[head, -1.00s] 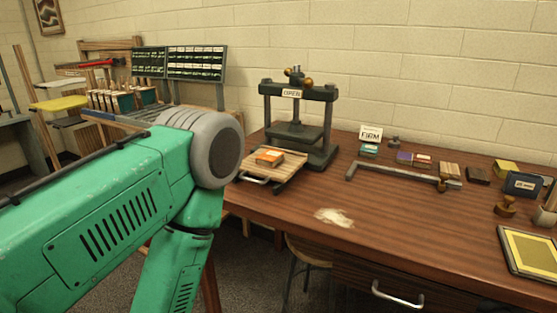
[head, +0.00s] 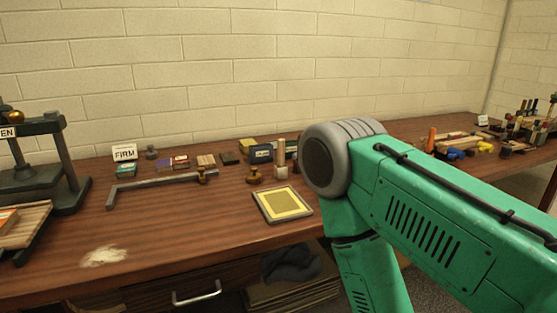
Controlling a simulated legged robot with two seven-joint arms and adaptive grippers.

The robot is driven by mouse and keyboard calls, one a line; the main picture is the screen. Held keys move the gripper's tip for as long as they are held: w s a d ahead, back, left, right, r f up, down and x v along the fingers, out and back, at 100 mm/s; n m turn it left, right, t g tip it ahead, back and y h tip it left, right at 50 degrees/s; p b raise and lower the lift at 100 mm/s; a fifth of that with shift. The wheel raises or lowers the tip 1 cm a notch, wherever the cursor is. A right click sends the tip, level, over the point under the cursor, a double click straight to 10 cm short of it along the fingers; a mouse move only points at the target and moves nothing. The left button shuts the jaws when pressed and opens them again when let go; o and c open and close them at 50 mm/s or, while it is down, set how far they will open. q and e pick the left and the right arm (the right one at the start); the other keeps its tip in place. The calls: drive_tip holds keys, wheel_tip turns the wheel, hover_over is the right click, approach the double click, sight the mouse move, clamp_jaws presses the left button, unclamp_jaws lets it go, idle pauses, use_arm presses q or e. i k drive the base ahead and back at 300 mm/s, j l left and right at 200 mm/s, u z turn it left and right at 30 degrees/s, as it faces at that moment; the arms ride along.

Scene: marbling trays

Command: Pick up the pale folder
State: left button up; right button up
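I cannot make out a pale folder for certain in the head view. A pale, ragged-edged patch (head: 104,256) lies flat on the brown table at the front left; it looks like powder or scraps. My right arm, green with a grey joint, comes in from the right and bends downward, hiding part of the table. Its gripper is below the picture. My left arm and gripper are out of view.
A dark press (head: 45,165) stands at the left. An L-shaped metal bar (head: 150,185), a FIRM sign (head: 124,152), small blocks and a yellow framed panel (head: 283,205) lie on the table (head: 190,235). Tools crowd the far right. The front left is mostly clear.

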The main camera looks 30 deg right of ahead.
sight(281, 142)
drive_tip(key=i+j, duration=0.1)
drive_tip(key=j, duration=0.5)
drive_tip(key=j+z, duration=0.2)
drive_tip(key=z, duration=0.2)
drive_tip(key=i+j+z, duration=0.1)
drive_tip(key=z, duration=0.3)
drive_tip(key=j+z, duration=0.35)
